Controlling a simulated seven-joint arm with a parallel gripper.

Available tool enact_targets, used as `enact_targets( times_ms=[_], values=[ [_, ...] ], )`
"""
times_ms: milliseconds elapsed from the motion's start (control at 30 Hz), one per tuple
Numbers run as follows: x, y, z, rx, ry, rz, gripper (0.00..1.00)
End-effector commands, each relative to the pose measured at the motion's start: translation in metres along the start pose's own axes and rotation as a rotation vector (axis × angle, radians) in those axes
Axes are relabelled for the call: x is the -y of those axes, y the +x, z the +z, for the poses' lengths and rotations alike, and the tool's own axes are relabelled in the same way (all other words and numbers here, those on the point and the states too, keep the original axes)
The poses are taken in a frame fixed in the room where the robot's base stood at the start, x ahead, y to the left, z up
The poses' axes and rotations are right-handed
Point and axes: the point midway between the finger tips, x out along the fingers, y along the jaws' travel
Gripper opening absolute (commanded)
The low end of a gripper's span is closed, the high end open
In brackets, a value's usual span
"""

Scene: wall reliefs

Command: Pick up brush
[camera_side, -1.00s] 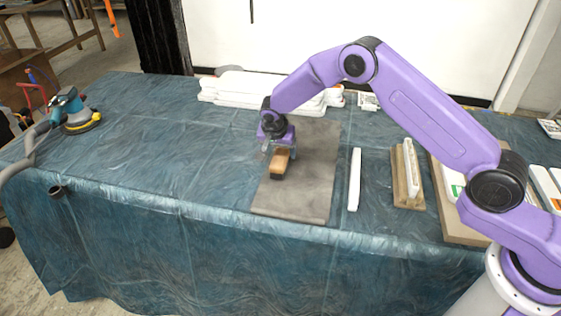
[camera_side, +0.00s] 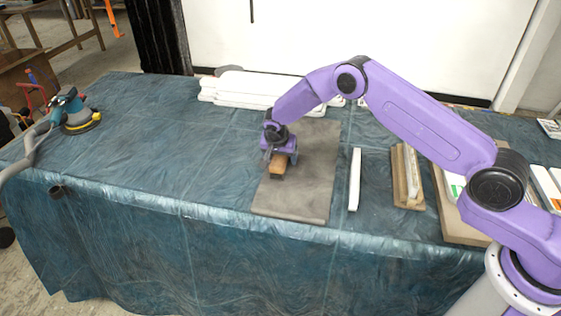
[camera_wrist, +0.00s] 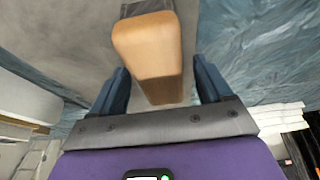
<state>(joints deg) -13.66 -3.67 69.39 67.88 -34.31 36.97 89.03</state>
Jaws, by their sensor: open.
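The brush (camera_side: 278,166) has a brown wooden body and a dark part at its near end. It lies on the grey mat (camera_side: 300,195). My gripper (camera_side: 280,158) is low over the far end of the brush. In the wrist view the brush's wooden end (camera_wrist: 152,55) lies between the two blue fingers of my gripper (camera_wrist: 160,85). The fingers are open, with a gap on each side of the wood. In the side view the gripper hides the far end of the brush.
White stacked pieces (camera_side: 250,88) lie behind the mat. A white strip (camera_side: 354,180) and a wooden block with a white piece (camera_side: 407,178) lie to the right. A blue sander (camera_side: 72,110) stands at the far left. The blue-covered table (camera_side: 160,150) is clear left of the mat.

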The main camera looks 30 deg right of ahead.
Motion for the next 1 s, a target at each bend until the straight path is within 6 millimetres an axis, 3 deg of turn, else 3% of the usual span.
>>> enact_targets(
  times_ms=[533, 567, 700, 733, 1000],
  values=[
    [0.0002, 0.0034, 0.0014, 0.0, 0.0, 0.0, 0.79],
    [0.0002, 0.0034, 0.0014, 0.0, 0.0, 0.0, 0.72],
    [0.0002, 0.0034, 0.0015, 0.0, 0.0, 0.0, 0.27],
    [0.0002, 0.0034, 0.0015, 0.0, 0.0, 0.0, 0.2],
    [0.0004, 0.0028, 0.0011, -0.001, 0.0, -0.001, 0.2]
  ],
)
